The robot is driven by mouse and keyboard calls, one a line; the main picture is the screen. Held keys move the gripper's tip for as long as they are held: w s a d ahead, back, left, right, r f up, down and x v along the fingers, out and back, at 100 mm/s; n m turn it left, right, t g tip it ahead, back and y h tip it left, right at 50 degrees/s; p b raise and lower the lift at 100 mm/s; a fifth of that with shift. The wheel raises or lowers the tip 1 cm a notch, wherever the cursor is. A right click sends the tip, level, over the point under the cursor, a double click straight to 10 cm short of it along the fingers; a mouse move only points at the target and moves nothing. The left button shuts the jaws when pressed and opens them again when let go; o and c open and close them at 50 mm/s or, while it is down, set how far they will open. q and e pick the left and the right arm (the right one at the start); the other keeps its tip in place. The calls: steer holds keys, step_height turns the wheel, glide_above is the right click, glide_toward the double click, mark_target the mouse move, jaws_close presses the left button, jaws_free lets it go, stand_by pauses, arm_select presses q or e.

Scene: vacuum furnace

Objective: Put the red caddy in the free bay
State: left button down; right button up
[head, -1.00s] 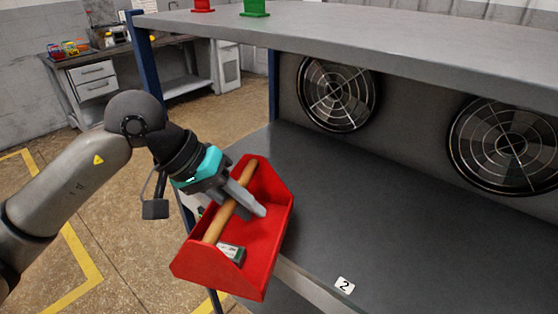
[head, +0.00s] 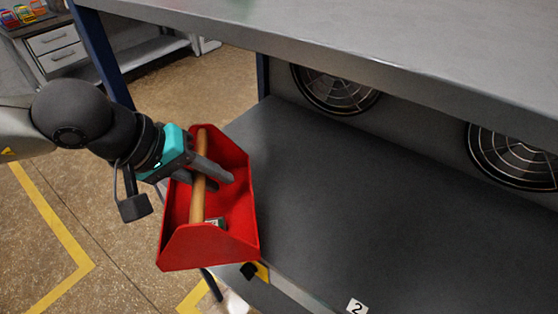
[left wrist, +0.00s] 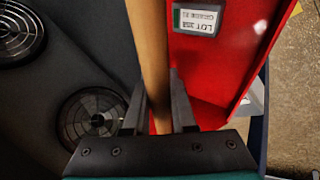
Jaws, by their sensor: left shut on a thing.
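The red caddy (head: 215,246) is an open red tray with a wooden bar handle (head: 198,190) along its length. My left gripper (head: 215,178) is shut on the handle and holds the caddy in front of the left end of the dark shelf bay (head: 380,220). In the left wrist view the handle (left wrist: 150,50) runs between the two fingers (left wrist: 158,112). A small box labelled LOT (left wrist: 200,20) lies inside the caddy. The bay is bare where it shows. A white tag "2" (head: 356,306) is on its front edge. My right gripper is not in view.
A grey upper shelf (head: 400,50) spans above the bay. A blue post (head: 100,50) stands at its left end. Round fan grilles (head: 335,90) are in the back wall. A workbench (head: 60,50) with coloured caddies stands at the far left.

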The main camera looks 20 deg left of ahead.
mark_target(233, 195)
arm_select(q)
steer(key=shift+w+a+r+p, duration=0.1)
steer(key=shift+w+p, duration=0.1)
steer(key=shift+w, duration=0.15)
steer(key=shift+w+r+p, duration=0.1)
steer(key=shift+w+p, duration=0.05)
steer(key=shift+w, duration=0.2)
steer(key=shift+w+d+p, duration=0.4)
steer(key=shift+w+d, duration=0.3)
steer(key=shift+w, duration=0.05)
steer(key=w+d+p, duration=0.2)
steer(key=w+d, duration=0.1)
steer(key=w, duration=0.5)
steer(key=w+d+p, duration=0.2)
steer(key=w, duration=0.5)
steer(key=f, duration=0.6)
steer(key=shift+w+d+f+p, duration=0.3)
steer(key=shift+w+f, duration=0.1)
steer(key=shift+w, duration=0.05)
steer(key=shift+w+f, duration=0.1)
steer(key=shift+f, duration=0.05)
steer(key=shift+f, duration=0.1)
